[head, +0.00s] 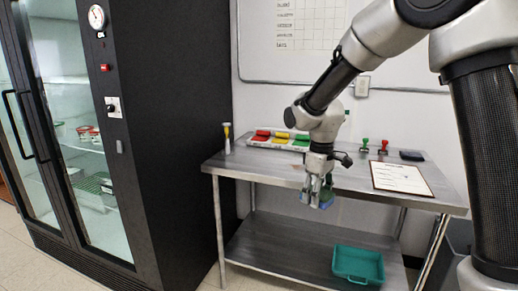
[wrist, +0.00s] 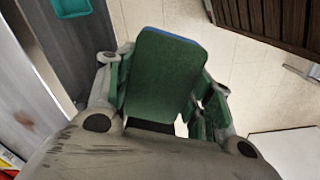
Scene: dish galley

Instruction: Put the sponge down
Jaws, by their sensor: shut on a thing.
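My gripper (head: 318,190) is shut on the sponge, with its fingers pointing down just in front of the table's front edge. The sponge (wrist: 166,72) has a green face and a blue edge, and sits between the fingers in the wrist view. In the wrist view the floor lies beneath the sponge, and the grey table (wrist: 30,90) is to the left. The sponge is held in the air, apart from the tabletop.
The steel table (head: 235,163) carries a tray of red, yellow and green items (head: 262,143), a clipboard (head: 402,178), stamps (head: 364,145) and a black pad (head: 411,155). A teal bin (head: 358,266) sits on the lower shelf. A glass-door fridge (head: 90,140) stands left.

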